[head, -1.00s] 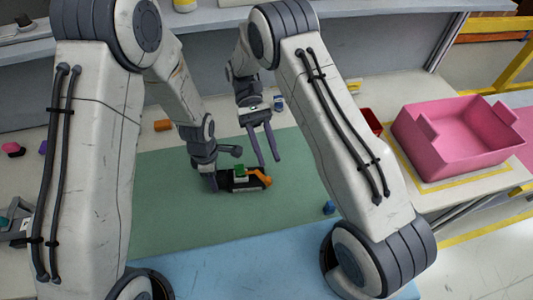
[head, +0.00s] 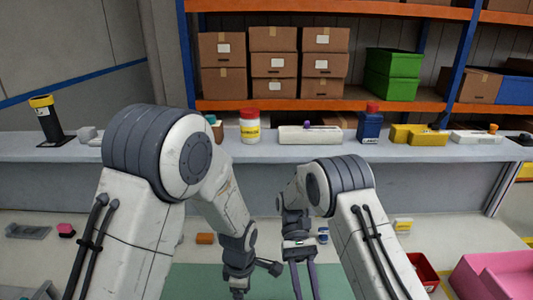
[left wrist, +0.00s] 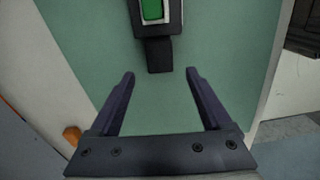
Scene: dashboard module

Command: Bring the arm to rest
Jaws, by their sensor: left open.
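My left gripper (left wrist: 157,85) is open and empty in the left wrist view, its two dark fingers apart over the green mat (left wrist: 85,45). The dashboard module (left wrist: 158,55), a black body with a green block on it, shows at the top of that view, beyond the fingertips and not between them. In the head view my left gripper (head: 252,277) is partly cut off at the bottom edge. My right gripper (head: 306,283) hangs with its two fingers apart and nothing seen between them. The module is out of the head view.
A grey shelf ledge (head: 360,153) crosses behind the arms, with a white jar (head: 249,126) and a blue bottle (head: 369,126) on it. A pink bin (head: 495,275) and a red bin (head: 424,270) stand at right. An orange block (head: 205,239) lies on the table.

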